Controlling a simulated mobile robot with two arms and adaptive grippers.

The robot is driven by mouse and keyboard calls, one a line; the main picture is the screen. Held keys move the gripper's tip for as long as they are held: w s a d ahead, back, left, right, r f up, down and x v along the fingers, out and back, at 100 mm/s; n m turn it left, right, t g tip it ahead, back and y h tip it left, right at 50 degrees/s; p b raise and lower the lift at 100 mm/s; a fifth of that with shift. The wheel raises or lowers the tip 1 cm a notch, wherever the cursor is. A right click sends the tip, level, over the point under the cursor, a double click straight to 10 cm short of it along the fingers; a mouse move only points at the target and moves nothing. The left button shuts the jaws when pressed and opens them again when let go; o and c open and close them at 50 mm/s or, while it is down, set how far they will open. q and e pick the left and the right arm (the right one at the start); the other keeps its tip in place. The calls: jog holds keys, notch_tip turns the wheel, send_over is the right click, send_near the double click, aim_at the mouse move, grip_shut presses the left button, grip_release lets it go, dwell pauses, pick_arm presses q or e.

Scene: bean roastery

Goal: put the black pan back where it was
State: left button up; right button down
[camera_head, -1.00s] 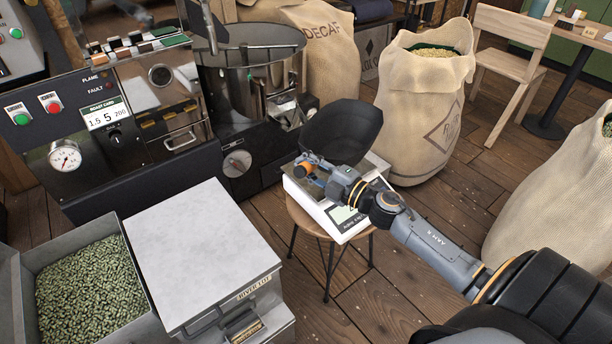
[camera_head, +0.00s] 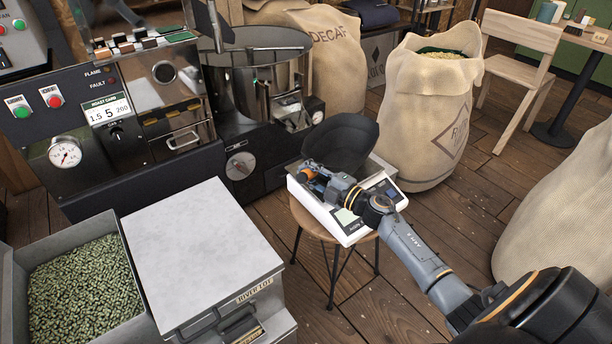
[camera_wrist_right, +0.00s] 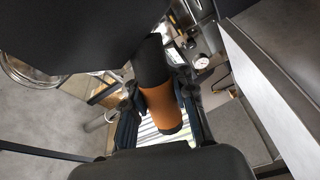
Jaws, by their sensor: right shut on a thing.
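The black pan (camera_head: 345,140) is in the head view, over the back part of the white scale (camera_head: 349,227), which stands on a round wooden stool (camera_head: 308,222). I cannot tell whether the pan touches the scale. My right gripper (camera_head: 316,174) is at the pan's near left side, shut on its handle. In the right wrist view the handle (camera_wrist_right: 160,108), with an orange-brown band, lies between the fingers of the gripper (camera_wrist_right: 155,100). The gripper and arm hide part of the scale. My left gripper is not in view.
The roaster (camera_head: 245,150) stands close behind and left of the stool. A grey-topped cabinet (camera_head: 200,255) and a bin of green beans (camera_head: 85,290) are at the front left. An open burlap sack (camera_head: 425,125) stands right of the stool. Floor is free in front of the stool.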

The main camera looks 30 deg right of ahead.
jog(key=shift+f, duration=0.15)
jog(key=c, duration=1.1)
grip_release()
jog(key=shift+f, duration=0.1)
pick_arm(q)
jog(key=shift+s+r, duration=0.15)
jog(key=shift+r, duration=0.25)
